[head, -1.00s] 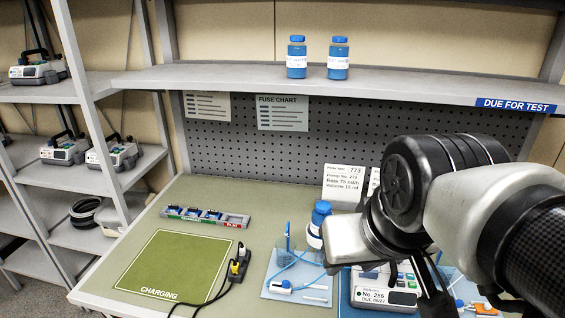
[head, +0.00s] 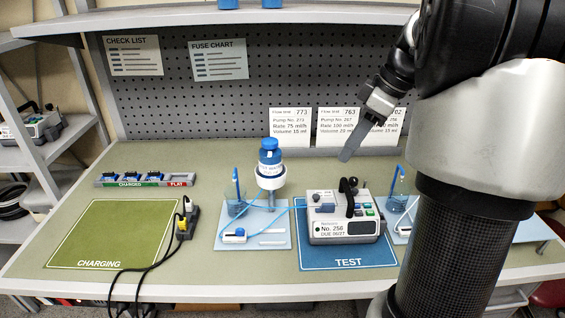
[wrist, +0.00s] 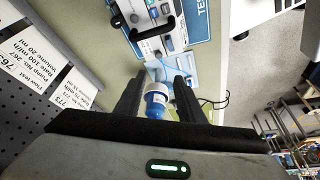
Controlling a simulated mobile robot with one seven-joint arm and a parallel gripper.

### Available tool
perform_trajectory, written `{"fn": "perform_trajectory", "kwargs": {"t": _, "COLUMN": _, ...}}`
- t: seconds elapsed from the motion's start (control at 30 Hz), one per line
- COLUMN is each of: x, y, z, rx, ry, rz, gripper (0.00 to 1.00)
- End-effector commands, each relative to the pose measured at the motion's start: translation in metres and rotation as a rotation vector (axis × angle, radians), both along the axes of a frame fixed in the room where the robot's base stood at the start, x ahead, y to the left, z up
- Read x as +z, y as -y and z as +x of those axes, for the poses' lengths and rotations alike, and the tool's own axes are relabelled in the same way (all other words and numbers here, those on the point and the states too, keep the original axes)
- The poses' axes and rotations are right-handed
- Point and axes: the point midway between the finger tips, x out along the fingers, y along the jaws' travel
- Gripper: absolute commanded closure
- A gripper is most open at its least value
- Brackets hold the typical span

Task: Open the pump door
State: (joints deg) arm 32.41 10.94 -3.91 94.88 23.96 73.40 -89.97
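The pump (head: 341,228), labelled No. 256, stands upright on the blue TEST mat (head: 345,262). It has a black handle (head: 348,191) on top and coloured buttons on its upper face. I cannot make out the state of its door. In the wrist view the pump (wrist: 148,18) shows at the top, partly cut off. My gripper (head: 347,154) is above and behind the pump, near the pegboard cards, apart from the pump. In the wrist view its two fingers (wrist: 158,84) are spread with nothing gripped; a blue-capped bottle shows beyond them.
A blue-capped bottle (head: 270,160) sits in a ring holder left of the pump, above a light-blue tray (head: 270,240) with tubing. Cards (head: 336,128) stand behind. A battery rack (head: 145,180), black cables (head: 150,270) and the clear green CHARGING mat (head: 115,235) lie left.

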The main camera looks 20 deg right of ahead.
Motion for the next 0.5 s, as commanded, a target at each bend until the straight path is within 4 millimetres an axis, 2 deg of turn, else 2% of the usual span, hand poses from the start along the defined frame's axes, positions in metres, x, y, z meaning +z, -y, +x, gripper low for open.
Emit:
{"fn": "perform_trajectory", "kwargs": {"t": 0.07, "x": -0.004, "y": 0.005, "z": 0.002, "rx": 0.013, "ry": 0.009, "rz": 0.0, "gripper": 0.65}}
{"fn": "perform_trajectory", "kwargs": {"t": 0.17, "x": -0.011, "y": 0.002, "z": 0.004, "rx": 0.019, "ry": 0.008, "rz": 0.001, "gripper": 0.65}}
{"fn": "perform_trajectory", "kwargs": {"t": 0.5, "x": -0.076, "y": -0.018, "z": 0.021, "rx": 0.019, "ry": 0.005, "rz": 0.001, "gripper": 0.65}}
